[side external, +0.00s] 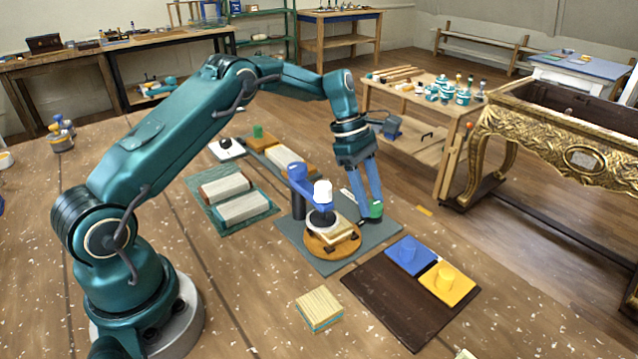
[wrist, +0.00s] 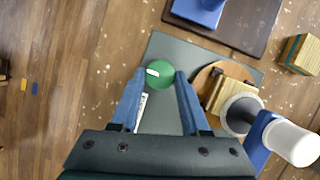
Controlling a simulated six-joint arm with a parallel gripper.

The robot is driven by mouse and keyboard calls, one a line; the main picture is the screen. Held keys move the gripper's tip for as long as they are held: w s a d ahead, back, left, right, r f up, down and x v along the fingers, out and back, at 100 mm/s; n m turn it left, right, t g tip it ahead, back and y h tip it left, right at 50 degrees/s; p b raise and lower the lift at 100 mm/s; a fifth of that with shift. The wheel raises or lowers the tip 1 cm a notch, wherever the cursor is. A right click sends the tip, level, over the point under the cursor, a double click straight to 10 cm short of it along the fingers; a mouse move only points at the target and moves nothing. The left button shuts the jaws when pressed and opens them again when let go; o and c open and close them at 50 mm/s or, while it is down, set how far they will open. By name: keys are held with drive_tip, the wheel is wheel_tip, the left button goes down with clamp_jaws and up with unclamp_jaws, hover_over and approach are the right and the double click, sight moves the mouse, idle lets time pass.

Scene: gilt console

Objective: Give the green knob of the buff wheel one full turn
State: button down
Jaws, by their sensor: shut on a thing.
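The green knob (side external: 376,209) stands at the right edge of a grey plate (side external: 343,262). In the wrist view the knob (wrist: 160,76) has a white mark on top. My gripper (side external: 371,205) reaches down over the knob, with one blue finger on each side. In the wrist view my gripper (wrist: 160,78) is shut on the knob. On the same plate, a blue post with an arm and a white cap (side external: 322,192) stands over a pale round wheel (side external: 319,222). An orange-brown disc (side external: 318,246) below carries a wooden block (side external: 338,231).
A dark board (side external: 400,312) with a blue piece (side external: 409,254) and a yellow piece (side external: 447,283) lies in front right. A loose wooden block (side external: 319,309) lies in front. A green mat (side external: 254,214) with two blocks lies left of the plate.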

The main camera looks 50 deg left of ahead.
drive_tip(key=shift+m, duration=0.7)
drive_tip(key=shift+m+g, duration=0.4)
drive_tip(key=shift+c, duration=1.9)
unclamp_jaws()
drive_tip(key=shift+r, duration=0.1)
drive_tip(key=shift+a+r, duration=0.1)
drive_tip(key=shift+r, duration=1.9)
drive_tip(key=s+a+r, duration=0.5)
drive_tip(key=a+r, duration=0.2)
drive_tip(key=a, duration=0.3)
drive_tip(key=shift+s, duration=0.35)
drive_tip(key=shift+f, duration=0.1)
